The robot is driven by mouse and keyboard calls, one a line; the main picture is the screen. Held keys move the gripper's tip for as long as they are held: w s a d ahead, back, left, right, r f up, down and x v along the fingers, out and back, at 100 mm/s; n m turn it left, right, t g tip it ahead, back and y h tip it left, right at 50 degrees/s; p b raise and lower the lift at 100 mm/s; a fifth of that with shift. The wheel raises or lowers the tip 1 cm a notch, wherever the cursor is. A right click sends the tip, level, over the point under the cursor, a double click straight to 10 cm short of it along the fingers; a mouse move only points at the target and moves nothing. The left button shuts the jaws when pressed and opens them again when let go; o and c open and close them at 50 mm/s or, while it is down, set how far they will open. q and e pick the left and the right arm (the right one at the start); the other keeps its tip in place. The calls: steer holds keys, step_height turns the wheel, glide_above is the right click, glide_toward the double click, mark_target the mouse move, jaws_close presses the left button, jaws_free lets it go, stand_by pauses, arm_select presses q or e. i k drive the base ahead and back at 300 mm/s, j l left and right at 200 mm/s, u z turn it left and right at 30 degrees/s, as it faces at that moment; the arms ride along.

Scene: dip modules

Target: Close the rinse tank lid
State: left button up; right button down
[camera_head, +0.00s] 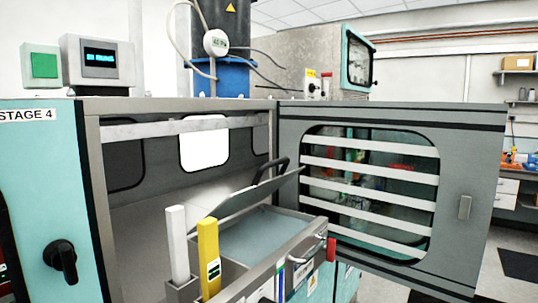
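The rinse tank lid looks to be the grey tilted plate (245,195) in the middle of the head view. It stands partly raised, sloping up to the right, with a black bar handle (270,168) near its upper edge. Under it shows the pale blue-grey inside of a tank (255,232), with a metal rim along its front right side. Neither of my grippers is in view, and nothing touches the lid or its handle.
A grey cabinet door (472,160) with a slatted window stands open to the right. A white upright piece (177,243) and a yellow one (208,252) stand in front of the tank. A teal panel (45,200) with a black knob is at left. Floor shows at lower right.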

mark_target(236, 202)
steer(key=k+l+u, duration=0.2)
steer(key=u, duration=0.25)
steer(key=k+l+u, duration=0.2)
steer(key=l+u, duration=0.25)
steer(key=j, duration=0.1)
